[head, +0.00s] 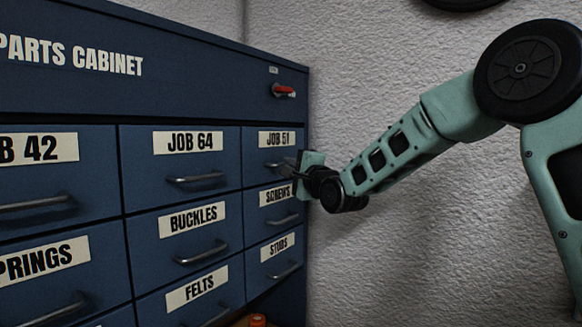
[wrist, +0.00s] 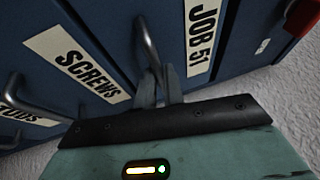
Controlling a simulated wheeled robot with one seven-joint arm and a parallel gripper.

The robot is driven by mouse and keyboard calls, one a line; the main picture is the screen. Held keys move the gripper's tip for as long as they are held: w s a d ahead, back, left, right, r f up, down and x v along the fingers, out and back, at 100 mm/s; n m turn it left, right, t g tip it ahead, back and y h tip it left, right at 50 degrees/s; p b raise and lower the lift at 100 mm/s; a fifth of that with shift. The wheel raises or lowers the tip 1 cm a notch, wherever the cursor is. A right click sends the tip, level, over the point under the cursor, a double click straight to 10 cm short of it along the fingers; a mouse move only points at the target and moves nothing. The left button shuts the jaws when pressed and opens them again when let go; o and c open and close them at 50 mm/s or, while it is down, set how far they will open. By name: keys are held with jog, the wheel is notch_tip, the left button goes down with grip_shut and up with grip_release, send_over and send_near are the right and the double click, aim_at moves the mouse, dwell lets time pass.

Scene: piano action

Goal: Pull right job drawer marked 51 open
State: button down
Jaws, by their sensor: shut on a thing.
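The JOB 51 drawer (head: 256,146) is at the upper right of the blue parts cabinet, with a white label and a metal bar handle. Its front looks flush with the drawers around it. Its label also shows in the wrist view (wrist: 201,35). My gripper (head: 288,168) reaches in from the right at this drawer's handle. In the wrist view my gripper's fingers (wrist: 160,85) are shut on the lower end of the handle (wrist: 147,45). The exact contact is partly hidden behind the fingers.
The SCREWS drawer (wrist: 80,62) lies directly below, with the STUDS drawer (head: 277,263) under it. A red key-like part (head: 284,90) sticks out above. A white textured wall (head: 400,250) stands right of the cabinet.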

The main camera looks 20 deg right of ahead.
jog(key=s+d, duration=1.1)
jog(key=s, duration=0.4)
jog(key=shift+s+d, duration=0.15)
jog(key=shift+s, duration=0.2)
jog(key=shift+b, duration=0.3)
jog(key=c, duration=1.5)
grip_release()
jog(key=b+v, duration=0.4)
jog(key=v, duration=0.8)
